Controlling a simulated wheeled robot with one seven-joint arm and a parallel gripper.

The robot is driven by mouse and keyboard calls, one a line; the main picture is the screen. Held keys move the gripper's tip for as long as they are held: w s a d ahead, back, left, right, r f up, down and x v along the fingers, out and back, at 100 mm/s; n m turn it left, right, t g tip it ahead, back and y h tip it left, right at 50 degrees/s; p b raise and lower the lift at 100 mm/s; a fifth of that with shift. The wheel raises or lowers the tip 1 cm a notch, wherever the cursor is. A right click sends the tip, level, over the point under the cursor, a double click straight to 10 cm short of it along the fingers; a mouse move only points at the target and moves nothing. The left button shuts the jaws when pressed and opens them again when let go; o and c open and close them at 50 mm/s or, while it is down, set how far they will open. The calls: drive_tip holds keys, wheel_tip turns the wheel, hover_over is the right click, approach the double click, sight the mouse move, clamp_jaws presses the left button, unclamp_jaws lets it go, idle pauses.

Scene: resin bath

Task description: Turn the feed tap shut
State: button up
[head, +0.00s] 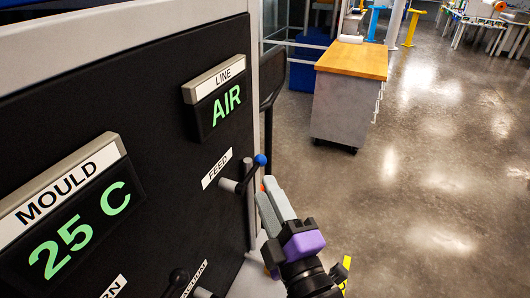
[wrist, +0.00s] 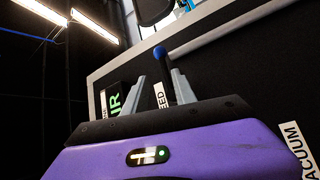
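The feed tap (head: 244,174) is on the black panel, right of the white FEED label (head: 217,168). Its dark lever slants up and to the right and ends in a blue knob (head: 260,159). My gripper (head: 267,188) is just right of and below the lever in the head view, fingers towards the panel. In the wrist view its two grey fingers (wrist: 159,80) stand apart, with the lever and blue knob (wrist: 160,53) showing in the gap between them. I see no finger closed on the lever. Whether the fingertips reach past it is unclear.
The LINE display (head: 226,112) reads AIR and the MOULD display (head: 75,228) reads 25 C. A second tap with a black knob (head: 178,277) is lower, by the VACUUM label.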

sight(255, 167)
drive_tip(key=shift+n, duration=0.8)
drive_tip(key=p+x, duration=0.1)
drive_tip(key=x, duration=0.4)
drive_tip(key=p+x, duration=0.1)
drive_tip(key=x, duration=0.1)
drive_tip(key=shift+w+a+f+p, duration=0.15)
drive_tip(key=shift+w+f+p, duration=0.15)
drive_tip(key=shift+w, duration=0.1)
drive_tip(key=shift+c, duration=0.2)
clamp_jaws()
